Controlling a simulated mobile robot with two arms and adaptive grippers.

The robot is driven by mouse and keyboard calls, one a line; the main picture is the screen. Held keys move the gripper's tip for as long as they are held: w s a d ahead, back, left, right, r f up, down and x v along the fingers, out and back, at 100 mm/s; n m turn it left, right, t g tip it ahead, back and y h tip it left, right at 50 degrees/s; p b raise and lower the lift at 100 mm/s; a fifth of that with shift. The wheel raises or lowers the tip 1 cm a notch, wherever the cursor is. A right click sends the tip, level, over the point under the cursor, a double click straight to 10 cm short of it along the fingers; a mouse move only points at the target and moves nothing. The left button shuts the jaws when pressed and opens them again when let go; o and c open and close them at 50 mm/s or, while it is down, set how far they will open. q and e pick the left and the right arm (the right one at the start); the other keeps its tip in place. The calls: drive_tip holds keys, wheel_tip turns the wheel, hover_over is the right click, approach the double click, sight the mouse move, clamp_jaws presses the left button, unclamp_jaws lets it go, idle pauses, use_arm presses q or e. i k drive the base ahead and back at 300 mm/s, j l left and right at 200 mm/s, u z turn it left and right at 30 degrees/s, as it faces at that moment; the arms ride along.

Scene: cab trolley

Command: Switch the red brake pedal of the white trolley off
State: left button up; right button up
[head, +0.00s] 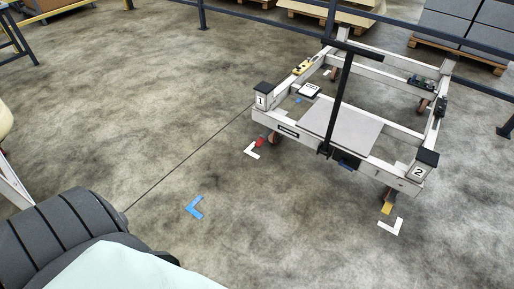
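The white trolley (283,127) stands on the concrete floor in the right half of the head view, with a black upright handle (342,90) at its near side. The red brake pedal (259,142) shows small and low at the trolley's near left corner, beside a caster wheel (274,138) below the post marked 1. Whether the pedal is tilted up or down is too small to tell. Neither of my grippers is in view.
A yellow pedal-like piece (387,207) is under the corner post marked 2. White corner marks (252,151) and a blue one (194,207) lie on the floor. Dark railings (270,20) and loaded pallets (470,55) stand behind.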

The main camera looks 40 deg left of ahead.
sight(260, 140)
drive_tip(key=i+j, duration=0.15)
drive_tip(key=j, duration=0.2)
drive_tip(key=i+j, duration=0.2)
drive_tip(key=j, duration=0.2)
drive_tip(key=i+j, duration=0.15)
drive_tip(key=j, duration=0.2)
drive_tip(key=i+j, duration=0.2)
drive_tip(key=j, duration=0.2)
drive_tip(key=i+j, duration=0.15)
drive_tip(key=j, duration=0.2)
drive_tip(key=i+j, duration=0.2)
drive_tip(key=j, duration=0.2)
drive_tip(key=i+j, duration=0.15)
drive_tip(key=j, duration=0.2)
drive_tip(key=u, duration=0.05)
